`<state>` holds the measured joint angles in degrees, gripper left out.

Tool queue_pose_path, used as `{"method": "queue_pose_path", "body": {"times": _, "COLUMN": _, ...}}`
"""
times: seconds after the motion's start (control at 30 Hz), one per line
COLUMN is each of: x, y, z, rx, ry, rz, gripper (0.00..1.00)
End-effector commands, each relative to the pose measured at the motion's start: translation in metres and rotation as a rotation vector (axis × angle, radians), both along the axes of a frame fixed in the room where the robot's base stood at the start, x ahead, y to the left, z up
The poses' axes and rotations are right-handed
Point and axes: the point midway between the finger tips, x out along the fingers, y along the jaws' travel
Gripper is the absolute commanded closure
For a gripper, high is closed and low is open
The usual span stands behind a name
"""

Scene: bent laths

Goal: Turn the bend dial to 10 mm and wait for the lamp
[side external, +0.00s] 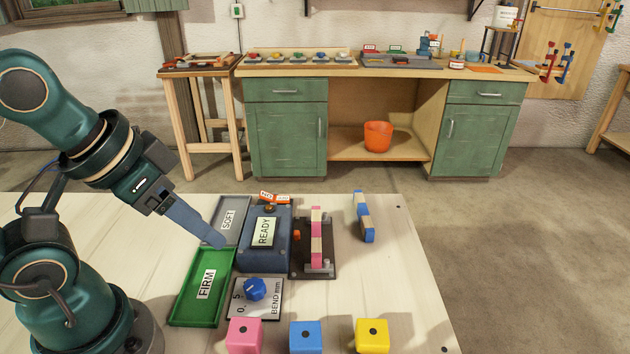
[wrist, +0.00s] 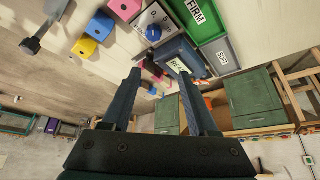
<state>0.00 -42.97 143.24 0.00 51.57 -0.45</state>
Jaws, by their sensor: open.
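The bend dial (side external: 255,288) is a blue knob on a white plate (side external: 270,312) marked 0, 5 and BEND mm. Its pointer setting is too small to read, and I see no 10 mark. The dial also shows in the wrist view (wrist: 153,33). A blue box (side external: 264,252) labelled READY stands just behind the plate. A small amber dome, probably the lamp (side external: 269,208), is at its far end; I cannot tell whether it is lit. My gripper (side external: 212,238) is above the trays, left of the box and apart from the dial. In the wrist view its open fingers (wrist: 160,85) hold nothing.
A green FIRM tray (side external: 204,310) and grey SOFT tray (side external: 228,213) lie left of the box. A pink-and-wood lath (side external: 316,235) stands in a dark fixture (side external: 324,273) to its right. Pink (side external: 244,335), blue (side external: 306,337) and yellow (side external: 372,335) blocks line the front.

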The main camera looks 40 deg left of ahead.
Motion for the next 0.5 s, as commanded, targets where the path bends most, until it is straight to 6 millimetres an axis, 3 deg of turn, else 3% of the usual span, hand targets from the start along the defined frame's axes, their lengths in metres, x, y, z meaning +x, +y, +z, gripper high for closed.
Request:
{"method": "queue_pose_path", "body": {"times": 0.17, "x": 0.003, "y": 0.000, "z": 0.003, "rx": -0.072, "ry": -0.014, "rz": 0.133, "gripper": 0.29}}
{"method": "queue_pose_path", "body": {"times": 0.37, "x": 0.020, "y": -0.001, "z": 0.005, "rx": -0.236, "ry": 0.028, "rz": 0.447, "gripper": 0.29}}
{"method": "queue_pose_path", "body": {"times": 0.5, "x": 0.035, "y": -0.004, "z": -0.006, "rx": -0.331, "ry": 0.115, "rz": 0.699, "gripper": 0.29}}
